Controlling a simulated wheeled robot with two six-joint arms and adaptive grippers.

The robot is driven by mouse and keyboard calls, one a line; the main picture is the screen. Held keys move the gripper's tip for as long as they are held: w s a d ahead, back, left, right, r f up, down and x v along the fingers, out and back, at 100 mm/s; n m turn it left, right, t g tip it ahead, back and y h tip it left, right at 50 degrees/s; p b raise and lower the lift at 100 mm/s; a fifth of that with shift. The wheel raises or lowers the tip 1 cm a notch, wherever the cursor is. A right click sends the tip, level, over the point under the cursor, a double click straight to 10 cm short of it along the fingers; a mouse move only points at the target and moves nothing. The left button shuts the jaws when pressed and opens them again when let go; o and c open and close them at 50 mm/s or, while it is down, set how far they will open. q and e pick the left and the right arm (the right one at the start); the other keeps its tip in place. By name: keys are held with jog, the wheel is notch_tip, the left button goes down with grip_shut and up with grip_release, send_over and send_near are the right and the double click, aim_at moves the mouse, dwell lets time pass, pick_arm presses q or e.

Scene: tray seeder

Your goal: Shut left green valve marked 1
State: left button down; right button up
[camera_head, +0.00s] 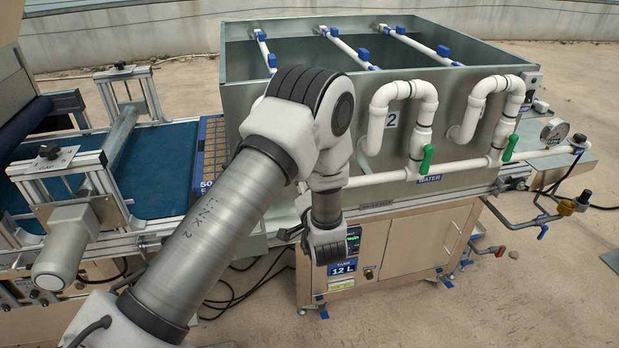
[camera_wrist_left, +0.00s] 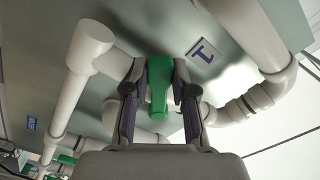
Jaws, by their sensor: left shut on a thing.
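In the left wrist view, a green valve handle (camera_wrist_left: 159,88) sits between the two fingers of my left gripper (camera_wrist_left: 160,78). The gripper is shut on it, with a finger on each side. A plate marked 1 (camera_wrist_left: 204,54) is on the tank wall just beyond, upper right of the handle. White pipe runs on both sides. In the head view my left arm covers this valve, and the gripper itself is hidden behind the arm. My right gripper is in neither view.
In the head view, two other green valve handles (camera_head: 426,158) and (camera_head: 510,147) hang on white pipe loops at right, with a plate marked 2 (camera_head: 392,120). The metal tank (camera_head: 450,110) stands behind. A blue conveyor belt (camera_head: 165,165) lies left.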

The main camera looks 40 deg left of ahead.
pick_arm(q)
jog(key=shift+s+a+r+m+p, duration=0.15)
jog(key=shift+r+m+p, duration=0.5)
jog(key=shift+m+p, duration=0.4)
jog(key=shift+s+a+r+m+p, duration=0.1)
jog(key=shift+r+m+p, duration=0.6)
jog(key=shift+m, duration=0.6)
jog(key=shift+s+a+r+m+p, duration=0.15)
jog(key=shift+r+m+p, duration=0.45)
jog(key=shift+m+p, duration=0.45)
jog(key=c, duration=0.9)
grip_release()
jog(key=shift+a, duration=0.1)
jog(key=shift+f, duration=0.1)
jog(key=v, duration=1.2)
